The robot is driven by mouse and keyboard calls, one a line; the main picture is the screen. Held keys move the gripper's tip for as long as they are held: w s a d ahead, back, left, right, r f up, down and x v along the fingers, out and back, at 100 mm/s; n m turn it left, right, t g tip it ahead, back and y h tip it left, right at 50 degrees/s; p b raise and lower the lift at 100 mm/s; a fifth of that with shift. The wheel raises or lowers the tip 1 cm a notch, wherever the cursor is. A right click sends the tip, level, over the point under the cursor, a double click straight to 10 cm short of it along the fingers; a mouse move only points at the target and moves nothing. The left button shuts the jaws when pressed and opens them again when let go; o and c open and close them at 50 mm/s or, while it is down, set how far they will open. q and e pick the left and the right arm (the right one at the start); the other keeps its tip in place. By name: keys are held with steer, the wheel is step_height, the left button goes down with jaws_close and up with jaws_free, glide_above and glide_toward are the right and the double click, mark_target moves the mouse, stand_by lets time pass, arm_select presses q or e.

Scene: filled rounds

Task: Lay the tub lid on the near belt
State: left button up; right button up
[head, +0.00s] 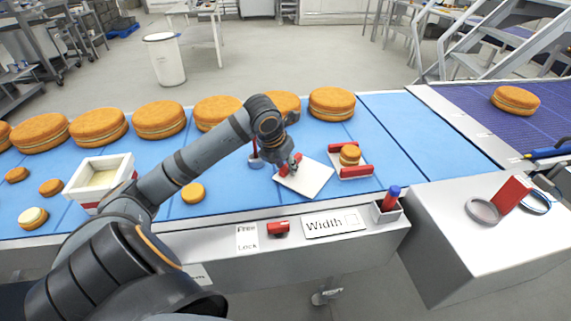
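The tub lid (312,182) is a white square plate with a red bar handle, in the middle of the head view over the near part of the blue belt (235,188). My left gripper (293,164) reaches in from the left with its fingers around the red handle and looks shut on it. I cannot tell whether the lid touches the belt. The white tub (101,164) stands uncovered at the left, cream-coloured filling inside, partly hidden by my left arm. My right gripper is not in view.
A red-ended tray (356,172) with a small filled round sits just right of the lid. A small round (193,193) lies left of it. Large rounds (160,119) line the far side. A pen holder (386,212) stands at the front edge. A purple belt (470,110) is at right.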

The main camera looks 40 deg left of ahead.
arm_select(q)
steer(key=shift+r, duration=0.55)
steer(key=b+v, duration=0.2)
steer(key=v, duration=0.9)
steer(key=shift+s, duration=0.25)
steer(key=shift+r, duration=0.2)
